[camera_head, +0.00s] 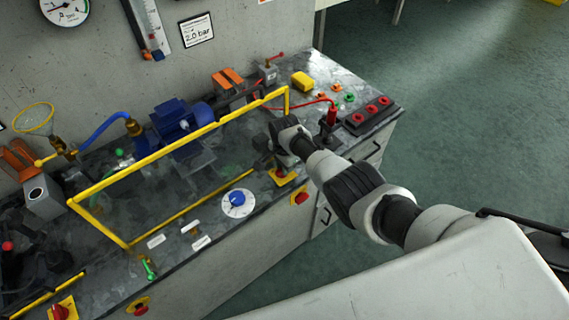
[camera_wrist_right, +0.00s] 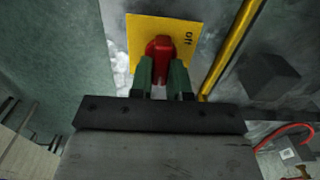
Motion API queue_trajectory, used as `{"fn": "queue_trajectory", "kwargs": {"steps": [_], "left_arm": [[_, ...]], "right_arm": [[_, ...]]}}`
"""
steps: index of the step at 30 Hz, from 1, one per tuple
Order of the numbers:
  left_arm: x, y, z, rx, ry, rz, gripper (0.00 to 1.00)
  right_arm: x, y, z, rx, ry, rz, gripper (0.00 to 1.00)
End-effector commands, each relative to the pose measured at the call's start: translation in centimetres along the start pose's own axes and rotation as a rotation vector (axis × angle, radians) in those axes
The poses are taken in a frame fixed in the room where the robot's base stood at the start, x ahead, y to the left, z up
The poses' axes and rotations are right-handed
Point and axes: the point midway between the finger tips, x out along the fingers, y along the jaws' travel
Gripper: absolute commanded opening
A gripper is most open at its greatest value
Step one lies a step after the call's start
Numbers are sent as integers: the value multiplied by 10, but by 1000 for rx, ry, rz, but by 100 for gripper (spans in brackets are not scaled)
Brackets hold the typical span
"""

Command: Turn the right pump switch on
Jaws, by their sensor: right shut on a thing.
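The right pump switch is a red knob (camera_wrist_right: 159,50) on a yellow plate (camera_wrist_right: 197,37) in the right wrist view. The word "off" shows at the plate's upper right. The green fingers of my right gripper (camera_wrist_right: 163,72) are shut on the knob, one on each side. In the head view the switch's yellow plate (camera_head: 285,182) lies near the bench's front edge, partly hidden by my right gripper (camera_head: 281,165). The knob runs roughly up and down in the wrist view. My left gripper is not in view.
A yellow guard rail (camera_head: 180,155) runs around the blue pump motor (camera_head: 180,122), close to my right gripper. A blue knob on a white dial (camera_head: 238,203) is left of the switch. Another red switch (camera_head: 61,311) is at the lower left. Open floor lies to the right.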

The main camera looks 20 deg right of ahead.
Motion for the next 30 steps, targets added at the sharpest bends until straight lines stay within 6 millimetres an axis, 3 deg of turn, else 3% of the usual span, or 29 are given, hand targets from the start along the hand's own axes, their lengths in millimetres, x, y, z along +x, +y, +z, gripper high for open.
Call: {"fn": "queue_trajectory", "kwargs": {"steps": [17, 18, 22, 30], "left_arm": [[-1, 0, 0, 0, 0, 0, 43], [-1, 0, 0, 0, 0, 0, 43], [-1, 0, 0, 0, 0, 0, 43], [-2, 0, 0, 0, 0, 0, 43]], "right_arm": [[-2, -1, -2, 33, 3, -3, 0], [-2, -1, -2, 33, 3, -3, 22], [-1, 0, -1, 32, 3, -2, 42], [-1, 0, 0, 30, 1, -1, 43]]}}
